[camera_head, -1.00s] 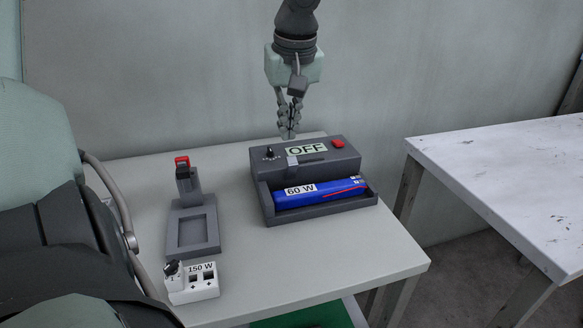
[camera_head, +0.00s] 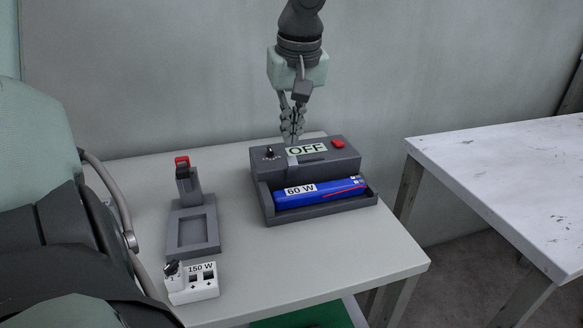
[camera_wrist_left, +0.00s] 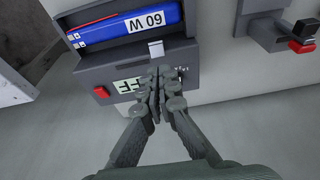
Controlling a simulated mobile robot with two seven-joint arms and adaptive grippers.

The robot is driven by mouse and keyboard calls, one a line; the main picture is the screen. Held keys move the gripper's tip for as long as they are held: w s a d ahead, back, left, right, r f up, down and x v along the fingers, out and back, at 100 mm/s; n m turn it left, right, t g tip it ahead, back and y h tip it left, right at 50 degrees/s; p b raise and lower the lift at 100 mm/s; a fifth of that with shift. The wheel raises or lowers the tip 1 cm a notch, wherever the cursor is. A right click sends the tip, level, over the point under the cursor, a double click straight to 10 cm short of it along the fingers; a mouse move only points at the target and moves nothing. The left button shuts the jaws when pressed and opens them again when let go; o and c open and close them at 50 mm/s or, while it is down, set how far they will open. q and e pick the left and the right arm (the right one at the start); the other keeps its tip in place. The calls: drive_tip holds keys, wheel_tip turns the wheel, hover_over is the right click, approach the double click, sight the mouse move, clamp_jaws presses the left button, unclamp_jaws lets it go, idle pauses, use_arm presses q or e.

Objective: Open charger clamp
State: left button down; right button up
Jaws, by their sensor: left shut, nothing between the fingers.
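The dark grey charger (camera_head: 350,157) stands on the table, with an OFF label, a red button and a small knob. A blue 60 W battery (camera_head: 322,192) lies in its front tray. A small light grey tab, seemingly the charger clamp (camera_head: 292,161), sits between label and battery; it also shows in the left wrist view (camera_wrist_left: 156,48). My left gripper (camera_head: 292,141) is shut and empty, pointing down at the charger's rear top edge, just behind the tab. In the left wrist view the fingertips (camera_wrist_left: 161,73) partly cover the label. Contact with the tab cannot be told.
Left of the charger stand a grey fixture (camera_head: 193,228) with a red-topped upright and a white 150 W block (camera_head: 193,283). The table (camera_head: 300,262) is clear in front. Another white table (camera_head: 510,170) stands right, across a gap. A wall is behind.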

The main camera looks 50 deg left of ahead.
sight(290, 168)
use_arm(q)
drive_tip(key=d, duration=0.1)
drive_tip(key=s+d, duration=0.2)
drive_tip(key=d, duration=0.1)
idle(0.3)
drive_tip(key=shift+f, duration=0.1)
drive_tip(key=b+x, duration=0.1)
drive_tip(key=x, duration=0.2)
drive_tip(key=b+x, duration=0.1)
drive_tip(key=x, duration=0.1)
drive_tip(key=shift+s+d+b, duration=0.3)
drive_tip(key=shift+d+b, duration=0.05)
drive_tip(key=shift+d, duration=0.05)
idle(0.4)
drive_tip(key=shift+w+a+p, duration=0.45)
drive_tip(key=shift+a, duration=0.35)
idle(0.4)
drive_tip(key=shift+s+d, duration=0.1)
idle(0.3)
drive_tip(key=shift+s+d, duration=0.15)
drive_tip(key=shift+d, duration=0.2)
